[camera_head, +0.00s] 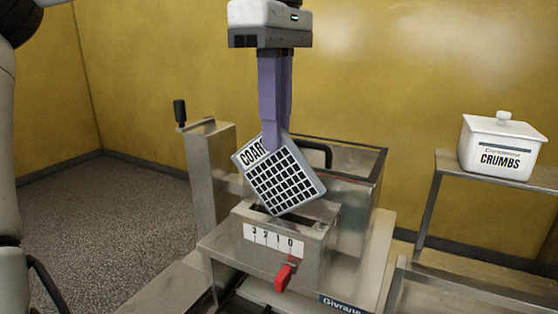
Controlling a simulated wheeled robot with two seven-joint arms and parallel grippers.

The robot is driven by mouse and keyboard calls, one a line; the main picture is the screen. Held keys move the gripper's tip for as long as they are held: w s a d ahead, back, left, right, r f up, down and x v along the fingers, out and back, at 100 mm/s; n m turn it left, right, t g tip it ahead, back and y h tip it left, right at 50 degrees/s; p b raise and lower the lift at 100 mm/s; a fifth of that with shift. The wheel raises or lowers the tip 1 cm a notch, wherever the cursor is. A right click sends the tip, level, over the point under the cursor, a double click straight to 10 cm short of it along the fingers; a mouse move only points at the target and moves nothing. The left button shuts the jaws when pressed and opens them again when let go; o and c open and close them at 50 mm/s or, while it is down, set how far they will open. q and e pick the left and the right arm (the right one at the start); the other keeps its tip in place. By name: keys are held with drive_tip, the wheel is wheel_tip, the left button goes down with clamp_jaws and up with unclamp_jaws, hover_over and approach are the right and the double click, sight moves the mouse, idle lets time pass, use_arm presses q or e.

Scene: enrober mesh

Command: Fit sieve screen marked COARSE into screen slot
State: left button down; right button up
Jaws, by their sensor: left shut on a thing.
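The grey sieve screen (284,184) has a black grid of openings, and the letters of COARSE show partly on its upper left. My left gripper (272,142) comes down from above with purple fingers shut on the screen's top edge. The fingers hide the end of the marking. The screen hangs tilted, its lower corner just over the dark screen slot (262,206) in the top of the metal machine (320,256). I cannot tell whether that corner touches or enters the slot. My right gripper is not in view.
A red lever (283,278) sits under a scale plate (273,241) on the machine front. A glass-sided hopper (352,210) stands behind the slot, and a black-handled crank (180,112) at left. A white CRUMBS jar (502,146) stands on the metal shelf (455,170) at right.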

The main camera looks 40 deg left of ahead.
use_arm(q)
drive_tip(key=shift+f, duration=2.1)
drive_tip(key=c, duration=1.8)
unclamp_jaws()
drive_tip(key=shift+f, duration=0.1)
drive_tip(key=r, duration=1)
drive_tip(key=shift+w+a+r, duration=0.15)
drive_tip(key=shift+w+r, duration=0.05)
drive_tip(key=shift+w, duration=0.1)
